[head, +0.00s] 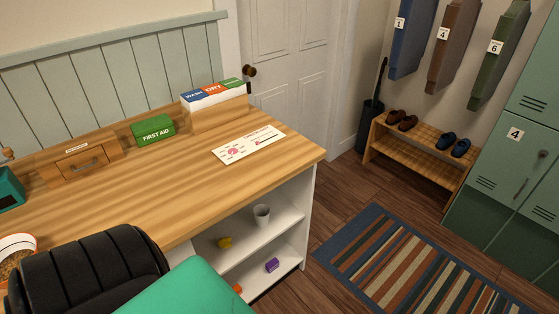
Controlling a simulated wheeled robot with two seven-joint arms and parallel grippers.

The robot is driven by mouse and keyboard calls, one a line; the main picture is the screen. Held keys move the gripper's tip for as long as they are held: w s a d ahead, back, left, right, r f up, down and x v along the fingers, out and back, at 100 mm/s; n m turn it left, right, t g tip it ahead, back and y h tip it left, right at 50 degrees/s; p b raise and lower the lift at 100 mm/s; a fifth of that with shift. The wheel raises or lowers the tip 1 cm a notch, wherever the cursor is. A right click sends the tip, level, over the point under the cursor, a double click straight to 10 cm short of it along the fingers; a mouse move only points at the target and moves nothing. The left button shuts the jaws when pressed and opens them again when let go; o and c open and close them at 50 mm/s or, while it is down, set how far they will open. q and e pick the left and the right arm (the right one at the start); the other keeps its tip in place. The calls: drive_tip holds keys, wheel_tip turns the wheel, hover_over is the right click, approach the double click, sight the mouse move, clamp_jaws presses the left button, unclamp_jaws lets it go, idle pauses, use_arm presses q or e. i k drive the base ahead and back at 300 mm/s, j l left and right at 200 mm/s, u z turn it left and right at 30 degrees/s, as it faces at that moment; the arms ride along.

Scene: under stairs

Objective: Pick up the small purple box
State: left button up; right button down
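The small purple box (272,265) lies on the lower shelf of the open white unit under the wooden counter, close to the unit's right side. Nothing touches it in view. Neither of my grippers shows in the head view. A black ribbed shape and a smooth teal shape at the bottom left cover part of the counter front and the left part of the shelves.
The upper shelf (262,238) holds a whitish cup (262,215) and a yellow object (225,242). An orange object (237,289) is partly hidden lower left. The counter (150,190) overhangs the shelves. A striped rug (410,262) covers the floor to the right.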

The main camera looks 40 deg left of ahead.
sight(271, 266)
drive_tip(key=i+l+u, duration=0.1)
drive_tip(key=i+u, duration=0.35)
drive_tip(key=i+l+u, duration=0.15)
drive_tip(key=u, duration=0.25)
drive_tip(key=i+l+u, duration=0.7)
drive_tip(key=u, duration=0.15)
